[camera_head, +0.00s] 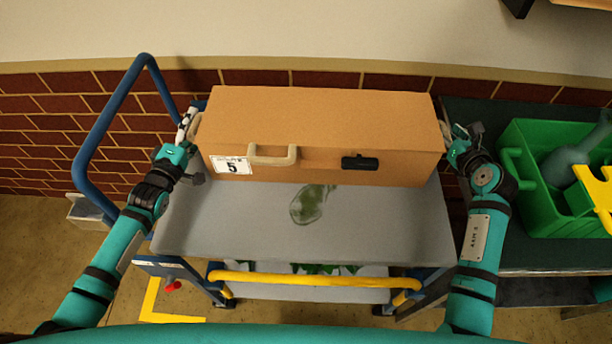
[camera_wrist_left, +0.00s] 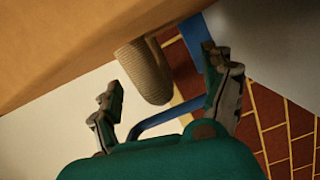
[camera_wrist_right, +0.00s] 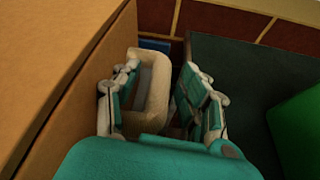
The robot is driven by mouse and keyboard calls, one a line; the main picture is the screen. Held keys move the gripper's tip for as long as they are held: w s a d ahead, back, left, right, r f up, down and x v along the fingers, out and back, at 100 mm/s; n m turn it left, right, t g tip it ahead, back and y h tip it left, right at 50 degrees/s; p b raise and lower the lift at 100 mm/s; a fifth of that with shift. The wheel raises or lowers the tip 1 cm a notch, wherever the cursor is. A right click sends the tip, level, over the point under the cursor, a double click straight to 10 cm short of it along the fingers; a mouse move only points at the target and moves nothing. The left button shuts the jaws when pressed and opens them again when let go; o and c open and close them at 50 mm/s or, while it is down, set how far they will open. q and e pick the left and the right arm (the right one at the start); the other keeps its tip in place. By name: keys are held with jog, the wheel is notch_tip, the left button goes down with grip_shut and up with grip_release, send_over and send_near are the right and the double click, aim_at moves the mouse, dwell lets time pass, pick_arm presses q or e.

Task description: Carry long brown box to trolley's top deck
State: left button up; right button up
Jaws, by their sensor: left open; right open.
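The long brown box (camera_head: 320,115) lies lengthwise across the back of the trolley's grey top deck (camera_head: 250,225), and its underside appears to rest there. Its front has a beige handle (camera_head: 272,156), a label with a 5 and a dark latch. My left gripper (camera_head: 187,126) is open at the box's left end; the left wrist view shows the end handle (camera_wrist_left: 146,72) ahead between its spread fingers. My right gripper (camera_head: 461,138) is open at the right end, with its fingers on either side of the other end handle (camera_wrist_right: 151,88). Finger contact cannot be told.
A green crate (camera_head: 530,180) holding a bottle stands on a dark table to the right, close to my right arm. The trolley has a blue push frame (camera_head: 88,145) at left and a yellow front bar (camera_head: 315,280). A greenish patch (camera_head: 311,203) marks the otherwise clear front deck.

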pick_arm(q)
jog(key=s+a, duration=0.2)
jog(key=s, duration=0.9)
jog(key=shift+r, duration=0.25)
pick_arm(e)
jog(key=shift+o, duration=0.2)
jog(key=o, duration=0.7)
jog(key=shift+o, duration=0.2)
jog(key=shift+s, duration=0.1)
pick_arm(q)
jog(key=shift+a, duration=0.1)
pick_arm(e)
jog(key=a+v, duration=0.1)
jog(key=v, duration=1.1)
jog(key=shift+d, duration=0.45)
jog(key=shift+r, duration=0.1)
